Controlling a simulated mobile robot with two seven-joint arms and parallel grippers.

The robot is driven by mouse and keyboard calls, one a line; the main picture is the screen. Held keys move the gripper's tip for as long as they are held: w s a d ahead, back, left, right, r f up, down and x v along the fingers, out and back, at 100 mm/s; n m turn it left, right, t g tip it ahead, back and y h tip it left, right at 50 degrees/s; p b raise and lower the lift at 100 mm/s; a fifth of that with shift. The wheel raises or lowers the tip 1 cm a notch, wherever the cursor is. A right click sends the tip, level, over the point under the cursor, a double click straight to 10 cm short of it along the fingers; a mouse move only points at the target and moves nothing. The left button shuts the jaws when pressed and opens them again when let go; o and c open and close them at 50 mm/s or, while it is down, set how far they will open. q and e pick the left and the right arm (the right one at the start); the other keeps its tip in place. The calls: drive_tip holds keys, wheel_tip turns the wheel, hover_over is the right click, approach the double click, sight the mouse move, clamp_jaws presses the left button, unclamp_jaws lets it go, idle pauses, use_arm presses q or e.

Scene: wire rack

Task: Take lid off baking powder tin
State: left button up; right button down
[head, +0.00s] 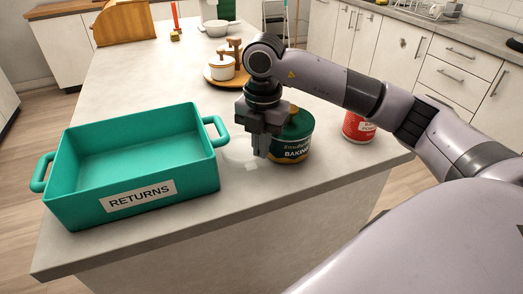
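The baking powder tin (290,150) stands upright on the counter in the head view. It is dark green, with a black and gold band lettered "BAKING"; the rest of the lettering is hidden or unclear. Its green lid (304,121) is on top, with a small brownish knob partly behind my arm. My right gripper (261,148) points down at the tin's left front side and overlaps its left edge in the picture. I cannot tell whether it touches the tin or how far its fingers are apart. My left gripper is out of view.
A teal "RETURNS" tray (201,177) stands on the left of the counter (105,235). A red can (357,128) is right of the tin. A faint round clear shape (239,158) lies left of my gripper. A wooden board with white pots (222,68) stands behind.

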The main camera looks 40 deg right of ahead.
wheel_tip(320, 180, down, 2)
drive_tip(key=shift+f, duration=0.1)
drive_tip(key=shift+f, duration=0.25)
drive_tip(key=c, duration=1.3)
unclamp_jaws()
drive_tip(key=shift+c, duration=0.2)
drive_tip(key=shift+r, duration=0.2)
